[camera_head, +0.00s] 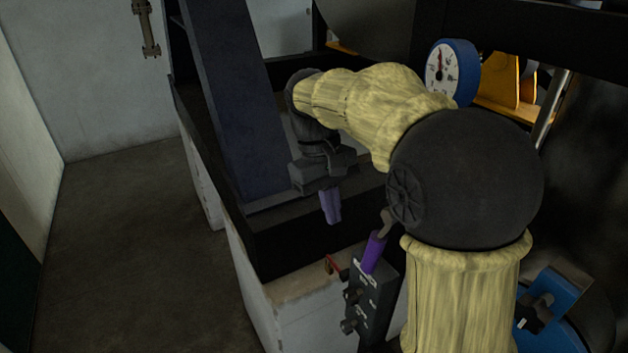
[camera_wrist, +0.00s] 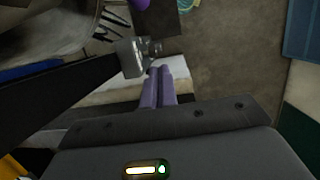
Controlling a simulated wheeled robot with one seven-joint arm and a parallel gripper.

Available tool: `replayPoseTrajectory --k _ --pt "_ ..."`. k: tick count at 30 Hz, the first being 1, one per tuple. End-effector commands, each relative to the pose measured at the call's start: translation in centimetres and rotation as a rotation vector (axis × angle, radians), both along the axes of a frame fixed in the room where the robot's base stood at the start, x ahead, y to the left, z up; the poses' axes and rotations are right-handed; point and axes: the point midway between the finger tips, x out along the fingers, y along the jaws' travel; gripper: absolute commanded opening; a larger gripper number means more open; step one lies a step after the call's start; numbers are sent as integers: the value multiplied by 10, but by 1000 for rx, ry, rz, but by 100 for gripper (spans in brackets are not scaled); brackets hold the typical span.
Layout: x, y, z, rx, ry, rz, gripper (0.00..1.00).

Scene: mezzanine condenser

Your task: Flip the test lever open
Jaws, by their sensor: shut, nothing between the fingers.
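A dark control box (camera_head: 375,296) with knobs and small labels sits below and right of my gripper in the head view. A purple handle (camera_head: 373,252) stands tilted at its top, beside a metal arm. A small red lever (camera_head: 333,265) sticks out at the box's left. I cannot tell for certain which of these is the test lever. My gripper (camera_head: 331,207) is shut and empty, its purple fingers pointing down, apart from the box. In the wrist view the fingers (camera_wrist: 158,75) show together, close in the picture to a grey metal fitting (camera_wrist: 131,58); a purple end shows at the top.
A black-framed unit with a pale ledge (camera_head: 305,284) lies beneath my gripper. A tall dark slanted panel (camera_head: 237,100) rises behind it. A blue gauge (camera_head: 453,72) is at upper right, and a blue valve part (camera_head: 553,295) at lower right. Open floor (camera_head: 120,240) lies left.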

Motion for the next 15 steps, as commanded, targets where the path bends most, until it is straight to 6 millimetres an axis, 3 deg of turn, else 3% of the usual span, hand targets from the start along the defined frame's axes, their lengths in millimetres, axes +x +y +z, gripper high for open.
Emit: replayPoseTrajectory --k 15 --pt "44 25 23 0 1 2 0"
